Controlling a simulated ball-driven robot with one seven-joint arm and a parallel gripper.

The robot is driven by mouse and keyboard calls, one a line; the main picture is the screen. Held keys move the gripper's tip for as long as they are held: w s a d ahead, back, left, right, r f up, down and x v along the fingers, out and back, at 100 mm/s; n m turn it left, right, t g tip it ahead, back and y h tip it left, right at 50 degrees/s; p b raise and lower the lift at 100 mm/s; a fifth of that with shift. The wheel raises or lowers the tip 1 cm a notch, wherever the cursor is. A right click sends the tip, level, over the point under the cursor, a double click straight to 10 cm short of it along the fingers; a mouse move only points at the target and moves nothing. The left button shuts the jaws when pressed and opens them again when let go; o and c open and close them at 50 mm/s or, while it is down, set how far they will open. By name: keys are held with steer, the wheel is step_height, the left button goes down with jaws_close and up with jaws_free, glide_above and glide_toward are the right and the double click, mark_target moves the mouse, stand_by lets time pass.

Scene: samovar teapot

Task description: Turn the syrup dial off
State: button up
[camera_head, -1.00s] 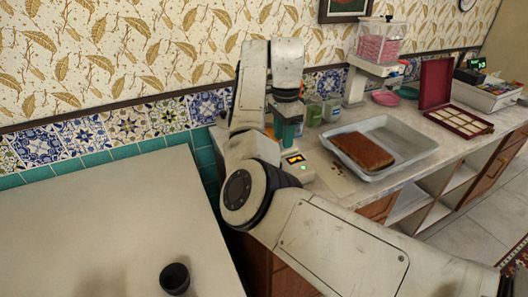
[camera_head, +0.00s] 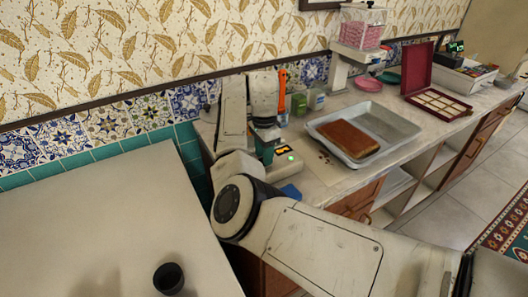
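My gripper's fingers cannot be made out, and my arm hides part of the appliance.
A grey tray (camera_head: 398,126) holds a brown slab (camera_head: 346,138). Green jars (camera_head: 299,105) and an orange upright object (camera_head: 282,92) stand behind my wrist. A pink-filled dispenser (camera_head: 362,30) and an open burgundy box (camera_head: 417,70) are farther right. A black cup (camera_head: 169,278) stands on the left white surface.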

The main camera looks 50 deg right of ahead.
steer(key=shift+f, duration=0.1)
steer(key=shift+c, duration=0.4)
jaws_close()
steer(key=shift+p, duration=0.35)
steer(key=n+p, duration=0.2)
steer(key=shift+r+n+p, duration=0.25)
steer(key=shift+n+p, duration=0.15)
steer(key=n+p, duration=0.4)
steer(key=n, duration=0.1)
steer(key=shift+n+p, duration=0.3)
steer(key=n+p, duration=0.3)
steer(key=n, duration=0.2)
steer(key=shift+f+n+p, duration=0.15)
steer(key=shift+n+p, duration=0.75)
steer(key=shift+n, duration=1.4)
steer(key=shift+w, duration=0.1)
